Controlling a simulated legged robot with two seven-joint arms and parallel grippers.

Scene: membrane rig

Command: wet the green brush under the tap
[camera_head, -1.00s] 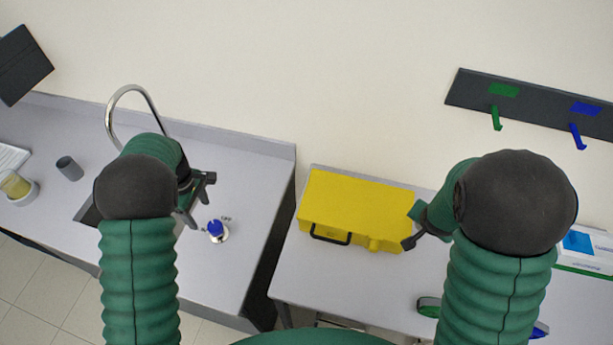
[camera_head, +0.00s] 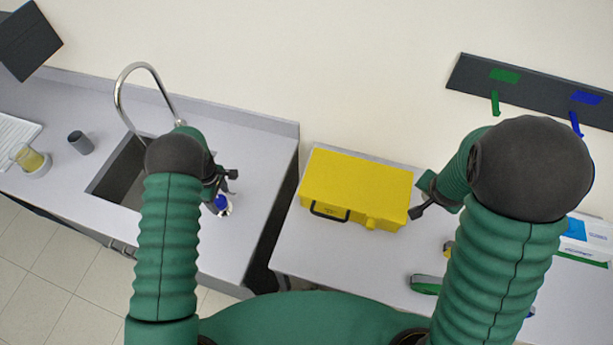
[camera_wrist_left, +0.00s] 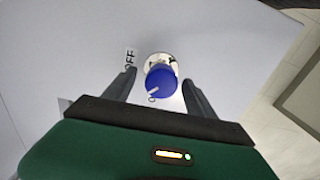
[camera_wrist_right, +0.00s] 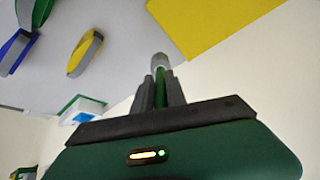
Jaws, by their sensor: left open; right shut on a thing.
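The chrome tap (camera_head: 120,88) arches over the grey sink (camera_head: 108,188) at the left. A blue knob (camera_wrist_left: 161,82) with an OFF label stands on the counter right of the sink; it also shows in the head view (camera_head: 221,203). My left gripper (camera_wrist_left: 160,80) is open above the knob, with one finger on each side, not closed on it. My right gripper (camera_wrist_right: 160,82) is shut on a thin green handle with a grey tip, apparently the green brush (camera_wrist_right: 160,64). It is by the right side of the yellow case, away from the sink.
A yellow case (camera_head: 355,187) stands on the right table, with a gap between table and counter. A grey cup (camera_head: 80,142) and a beaker (camera_head: 32,161) stand left of the sink. A hook rail (camera_head: 535,92) is on the wall.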

